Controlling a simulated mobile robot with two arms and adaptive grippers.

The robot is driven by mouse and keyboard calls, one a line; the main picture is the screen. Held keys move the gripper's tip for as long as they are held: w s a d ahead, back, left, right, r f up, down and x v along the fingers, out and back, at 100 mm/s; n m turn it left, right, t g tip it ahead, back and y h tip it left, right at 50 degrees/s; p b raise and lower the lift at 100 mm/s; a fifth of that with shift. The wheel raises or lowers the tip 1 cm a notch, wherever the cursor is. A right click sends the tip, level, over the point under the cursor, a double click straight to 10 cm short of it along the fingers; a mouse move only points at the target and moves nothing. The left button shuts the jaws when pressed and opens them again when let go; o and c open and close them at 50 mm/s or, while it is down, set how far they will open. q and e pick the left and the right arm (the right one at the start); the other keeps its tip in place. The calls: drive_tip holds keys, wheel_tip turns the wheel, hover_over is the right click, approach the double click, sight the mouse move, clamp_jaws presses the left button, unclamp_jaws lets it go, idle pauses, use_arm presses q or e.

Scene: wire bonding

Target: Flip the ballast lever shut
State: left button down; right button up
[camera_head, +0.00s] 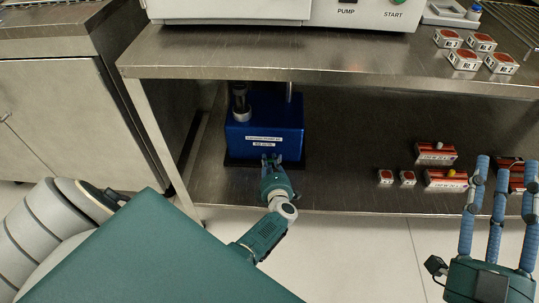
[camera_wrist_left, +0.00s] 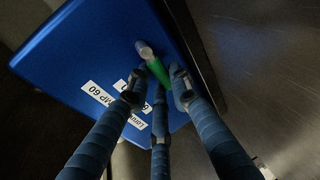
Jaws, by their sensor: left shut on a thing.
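The blue pump box (camera_head: 262,118) with white labels stands on the lower shelf; its blue face (camera_wrist_left: 95,48) fills the upper left of the left wrist view. The ballast lever is the green handle (camera_wrist_left: 157,72) with a pale round end (camera_wrist_left: 144,50) at the box's edge. My left gripper (camera_head: 269,165) is at the front of the box. In the left wrist view its blue fingers (camera_wrist_left: 157,88) are closed around the green handle. The handle is mostly hidden in the head view. My right gripper (camera_head: 503,168) is open and empty at the right, fingers spread.
The steel bench top (camera_head: 280,62) overhangs the pump. Red-and-silver blocks (camera_head: 436,153) and small red-topped pieces (camera_head: 385,176) lie right of the pump on the lower shelf (camera_head: 335,185). Several red-topped boxes (camera_head: 463,59) sit on the bench top. The shelf just right of the pump is clear.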

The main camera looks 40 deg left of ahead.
idle(0.4)
use_arm(q)
drive_tip(key=c, duration=1.8)
unclamp_jaws()
